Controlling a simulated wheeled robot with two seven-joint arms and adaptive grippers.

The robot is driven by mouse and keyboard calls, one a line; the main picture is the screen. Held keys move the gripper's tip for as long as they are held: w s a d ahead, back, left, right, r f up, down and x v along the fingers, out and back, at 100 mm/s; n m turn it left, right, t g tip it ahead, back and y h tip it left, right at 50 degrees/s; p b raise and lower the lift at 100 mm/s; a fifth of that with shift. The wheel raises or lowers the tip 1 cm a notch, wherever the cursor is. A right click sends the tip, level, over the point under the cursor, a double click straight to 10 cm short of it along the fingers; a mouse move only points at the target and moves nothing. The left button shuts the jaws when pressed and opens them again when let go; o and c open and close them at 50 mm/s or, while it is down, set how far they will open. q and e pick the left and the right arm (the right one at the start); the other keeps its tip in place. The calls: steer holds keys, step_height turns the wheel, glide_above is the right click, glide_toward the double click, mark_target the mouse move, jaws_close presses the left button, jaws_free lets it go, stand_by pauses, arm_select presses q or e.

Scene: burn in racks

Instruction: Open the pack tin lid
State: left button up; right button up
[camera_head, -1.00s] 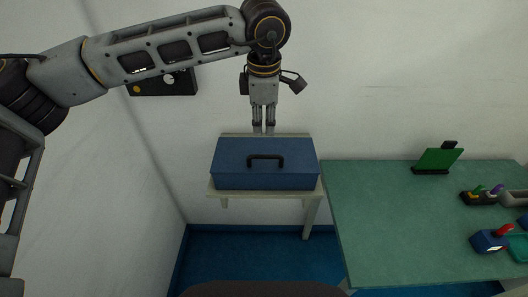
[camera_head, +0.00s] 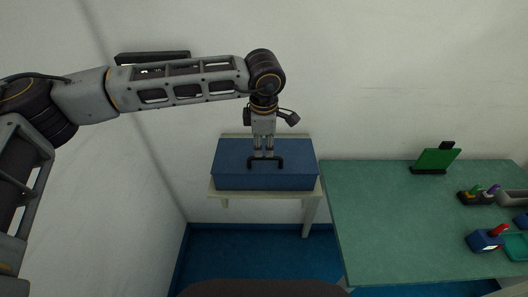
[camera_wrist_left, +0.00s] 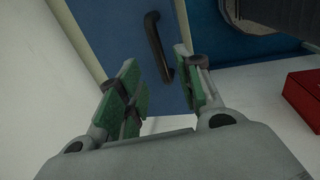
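The pack tin is a blue box (camera_head: 225,170) on a small pale table, with its lid closed. A black handle (camera_head: 281,163) stands on the lid; it also shows in the left wrist view (camera_wrist_left: 155,42). My left gripper (camera_head: 264,156) points down over the lid, right at the handle's top bar in the head view. In the left wrist view its green-padded fingers (camera_wrist_left: 165,90) are apart, with the handle's near end showing between them. I cannot tell if the fingers touch the handle. My right gripper is not in view.
A green-topped table (camera_head: 385,220) stands to the right, holding a green panel (camera_head: 435,160), a blue block with a red top (camera_head: 484,241) and small trays. A red thing (camera_wrist_left: 305,92) lies at the right edge of the wrist view. A wall is close behind the tin.

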mark_target(264, 157)
arm_select(q)
steer(key=shift+w+f+p, duration=0.15)
steer(key=shift+w+f, duration=0.05)
steer(key=shift+f, duration=0.7)
steer(key=shift+w+f+p, duration=0.15)
steer(key=shift+f+p, duration=0.05)
steer(key=shift+f, duration=0.65)
steer(key=shift+w+f+p, duration=0.15)
steer(key=shift+w+f, duration=0.05)
steer(key=shift+f, duration=0.7)
jaws_close()
